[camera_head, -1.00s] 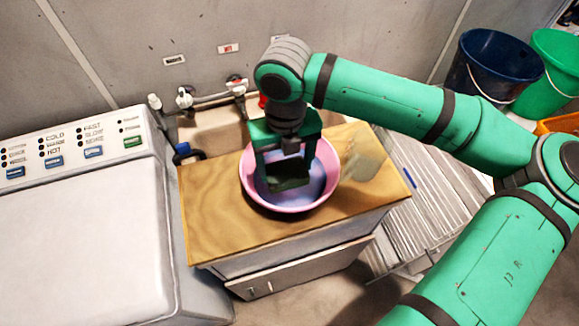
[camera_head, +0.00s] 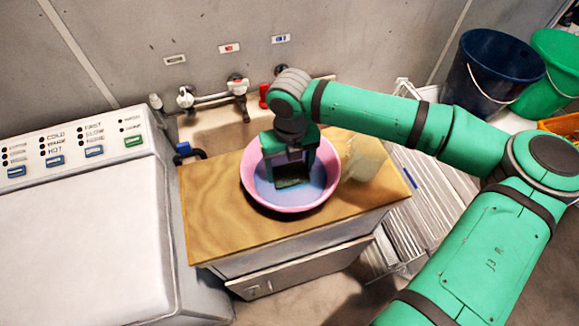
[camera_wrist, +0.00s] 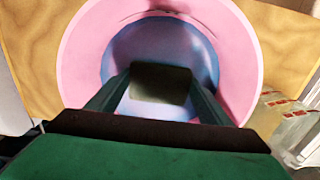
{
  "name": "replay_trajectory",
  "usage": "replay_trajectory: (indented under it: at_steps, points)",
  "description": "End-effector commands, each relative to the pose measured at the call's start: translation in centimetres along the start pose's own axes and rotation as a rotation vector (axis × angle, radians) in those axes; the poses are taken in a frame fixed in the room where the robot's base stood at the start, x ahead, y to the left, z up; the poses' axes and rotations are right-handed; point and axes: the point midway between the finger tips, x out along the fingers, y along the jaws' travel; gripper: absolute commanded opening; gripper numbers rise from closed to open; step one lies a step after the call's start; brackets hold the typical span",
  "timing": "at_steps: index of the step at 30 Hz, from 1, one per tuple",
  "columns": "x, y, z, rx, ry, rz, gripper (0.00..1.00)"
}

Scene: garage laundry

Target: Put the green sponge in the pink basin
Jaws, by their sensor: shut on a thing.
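The pink basin (camera_head: 272,205) stands on the wooden top, with a bluish inside. It also fills much of the wrist view (camera_wrist: 238,50). My gripper (camera_head: 292,176) points down into the basin. Its fingers are shut on the green sponge (camera_head: 292,182), which looks dark and blocky. In the wrist view the sponge (camera_wrist: 160,84) sits between the two fingertips, over the basin's bottom. I cannot tell whether the sponge touches the bottom.
The wooden counter (camera_head: 215,215) has clear room left and front of the basin. A pale, see-through item (camera_head: 362,160) lies right of the basin. A white washing machine (camera_head: 80,240) stands at left, taps (camera_head: 238,88) behind, and blue (camera_head: 493,70) and green buckets (camera_head: 557,72) at back right.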

Motion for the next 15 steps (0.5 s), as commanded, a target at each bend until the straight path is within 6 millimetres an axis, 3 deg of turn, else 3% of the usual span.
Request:
replay_trajectory:
  at_steps: [3, 4, 6, 15]
  points:
    - [0.09, -0.05, -0.03, 0.001, 0.0, 0.001, 0.52]
    - [0.06, -0.06, -0.03, 0.001, 0.0, 0.0, 0.8]
    - [0.05, -0.03, -0.02, 0.001, 0.0, 0.0, 0.92]
    - [-0.03, -0.01, -0.01, 0.0, 0.0, 0.0, 0.92]
